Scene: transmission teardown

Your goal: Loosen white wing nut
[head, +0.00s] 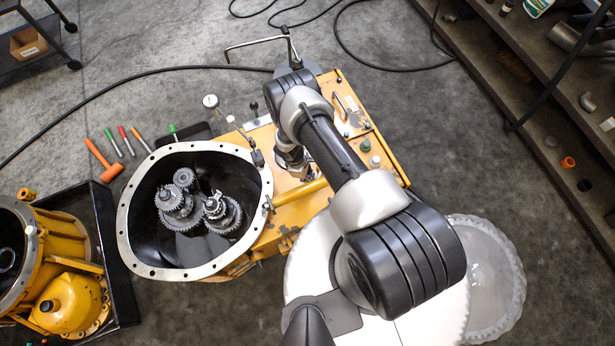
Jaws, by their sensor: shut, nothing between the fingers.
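My gripper (297,168) is partly in view below my wrist, over the yellow transmission housing (292,212). It is shut and empty, pointing down, with its fingertips largely hidden by my arm. A small pale cap-like fitting (375,161) sits on the right part of the housing, to the right of my arm and apart from the gripper. It is too small to tell whether it is the white wing nut. No wing shape shows clearly anywhere. My arm covers part of the housing top.
The open bell housing (127,232) holds several gears (221,212). A green knob (365,146) stands by the pale fitting. An orange hammer (103,160) and screwdrivers lie on the floor at left. A black tray (118,262) is at lower left, a shelf (530,105) at right.

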